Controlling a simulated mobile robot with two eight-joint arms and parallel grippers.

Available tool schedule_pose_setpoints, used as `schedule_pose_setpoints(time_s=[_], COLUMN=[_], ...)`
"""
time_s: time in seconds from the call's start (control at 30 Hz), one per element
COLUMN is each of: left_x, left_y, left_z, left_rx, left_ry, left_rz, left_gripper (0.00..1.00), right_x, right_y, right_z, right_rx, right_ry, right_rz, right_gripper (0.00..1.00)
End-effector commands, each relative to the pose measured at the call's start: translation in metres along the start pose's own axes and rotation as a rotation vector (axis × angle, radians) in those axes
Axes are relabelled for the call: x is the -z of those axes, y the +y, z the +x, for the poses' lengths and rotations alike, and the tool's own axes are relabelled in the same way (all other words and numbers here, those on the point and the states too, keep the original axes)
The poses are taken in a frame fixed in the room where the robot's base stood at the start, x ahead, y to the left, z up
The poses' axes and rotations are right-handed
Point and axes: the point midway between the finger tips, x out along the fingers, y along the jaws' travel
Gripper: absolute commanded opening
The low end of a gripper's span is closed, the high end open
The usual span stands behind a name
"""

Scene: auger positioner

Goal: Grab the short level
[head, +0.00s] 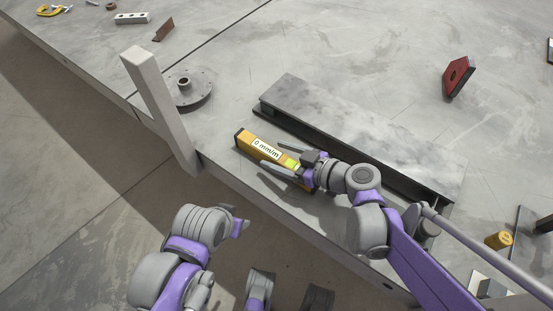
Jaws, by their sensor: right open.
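The short level (249,143) is a yellow bar with a white "0 mm/m" label and a bright yellow-green vial. It lies on the grey table, between the table's front edge and a steel beam. My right gripper (283,162) is at the level, open, with its fingers along both sides of the vial part and hiding some of the level's right end. I cannot tell whether the fingers touch it. My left gripper (240,222) hangs low in front of the table edge, away from the level; its jaws are too unclear to read.
A long steel beam (340,120) lies just behind the level. An upright square post (158,105) stands at the front edge, with a round flange (190,88) beside it. A red magnet square (458,77) is at the right, a yellow cylinder (498,241) at lower right.

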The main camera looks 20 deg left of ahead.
Motion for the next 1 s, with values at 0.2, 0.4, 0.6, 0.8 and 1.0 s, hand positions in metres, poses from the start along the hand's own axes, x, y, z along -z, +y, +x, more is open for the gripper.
schedule_pose_setpoints(time_s=[0.2,0.4,0.6,0.8,1.0], left_x=[-0.0007,-0.0006,-0.0006,-0.0006,-0.0006], left_y=[0.0000,0.0000,0.0000,0.0000,0.0000], left_z=[0.0018,0.0016,0.0017,0.0017,0.0017], left_rx=[0.000,0.000,0.000,0.000,0.000], left_ry=[-0.001,-0.001,-0.001,-0.001,-0.001], left_rz=[0.000,0.000,0.000,0.000,0.000], left_gripper=[0.50,0.50,0.50,0.50,0.50], right_x=[0.0000,0.0002,0.0002,0.0002,0.0004], right_y=[-0.0005,-0.0004,-0.0004,-0.0004,-0.0005], right_z=[0.0094,0.0089,0.0088,0.0087,0.0087], right_rx=[0.000,0.000,0.000,0.000,0.000], right_ry=[0.000,0.000,0.000,0.000,0.000], right_rz=[0.001,0.000,0.000,0.000,0.001], right_gripper=[0.78,0.65,0.29,0.00,0.00])
